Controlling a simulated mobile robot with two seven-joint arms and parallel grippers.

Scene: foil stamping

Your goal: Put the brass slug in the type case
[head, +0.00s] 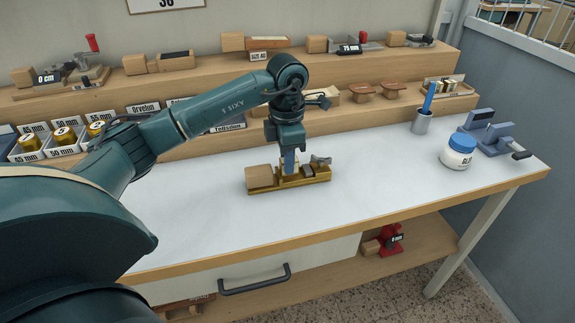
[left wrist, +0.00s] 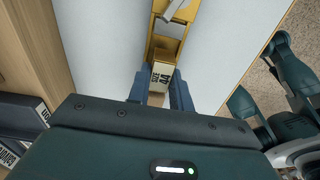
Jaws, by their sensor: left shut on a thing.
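My left gripper (head: 290,164) points down over the brass type holder (head: 318,176) on the white bench top. It is shut on a small yellowish block with a white label reading 44 (left wrist: 161,75), apparently the brass slug. The block sits between the fingers at the near end of the holder's channel in the left wrist view. I cannot tell whether it is clear of the holder. The holder has a wooden handle (head: 260,177) at its left. Labelled trays (head: 145,110) stand on the lower shelf behind my arm; I cannot tell which is the type case. My right gripper is not in view.
Gold foil rolls (head: 65,136) stand in bins at the left. The bench top around the holder is clear.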

